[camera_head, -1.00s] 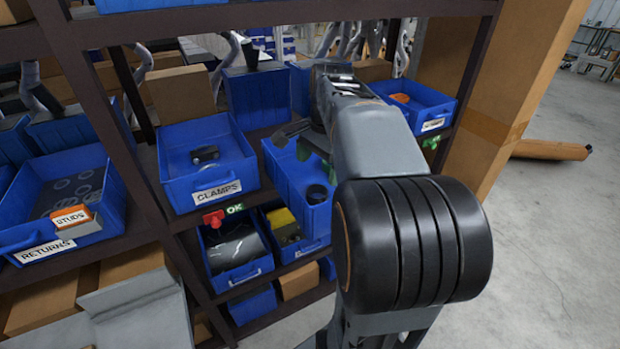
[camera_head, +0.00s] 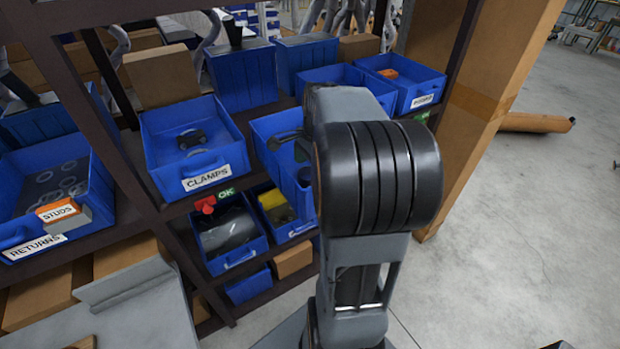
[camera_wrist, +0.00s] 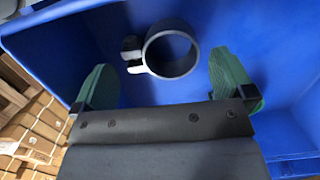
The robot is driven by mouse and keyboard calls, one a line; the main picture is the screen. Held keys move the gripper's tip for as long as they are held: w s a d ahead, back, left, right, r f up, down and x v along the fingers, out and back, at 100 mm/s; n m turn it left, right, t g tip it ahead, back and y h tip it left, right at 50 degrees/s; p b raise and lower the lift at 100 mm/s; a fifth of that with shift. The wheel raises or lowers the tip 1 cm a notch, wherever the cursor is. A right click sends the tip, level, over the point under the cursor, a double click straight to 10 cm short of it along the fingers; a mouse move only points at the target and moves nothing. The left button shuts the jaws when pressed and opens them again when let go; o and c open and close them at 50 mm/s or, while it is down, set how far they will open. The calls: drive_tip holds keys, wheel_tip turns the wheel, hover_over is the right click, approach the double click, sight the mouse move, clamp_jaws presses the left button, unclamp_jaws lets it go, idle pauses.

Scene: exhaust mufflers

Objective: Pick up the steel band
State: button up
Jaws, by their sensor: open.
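The steel band (camera_wrist: 178,71) is a dark grey ring with a lug on its left side. In the wrist view it lies in a blue bin, between and beyond my gripper's green fingers. My gripper (camera_wrist: 160,60) is open and empty, with a finger to each side of the band and not visibly touching it. In the head view my arm hides most of my gripper. A little of a green finger (camera_head: 301,151) shows over the blue bin (camera_head: 270,165) right of the CLAMPS bin.
The CLAMPS bin (camera_head: 160,172) holds a small dark part with a ring (camera_head: 191,138). The RETURNS bin (camera_head: 85,210) at left holds several flat rings. A dark shelf post (camera_head: 455,55) and a cardboard box (camera_head: 515,60) stand at right. Open floor (camera_head: 510,230) lies beyond.

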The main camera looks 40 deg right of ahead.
sight(311, 175)
drive_tip(key=shift+a+f, duration=0.15)
drive_tip(key=shift+f, duration=1.4)
drive_tip(key=shift+c, duration=0.4)
drive_tip(key=c, duration=0.7)
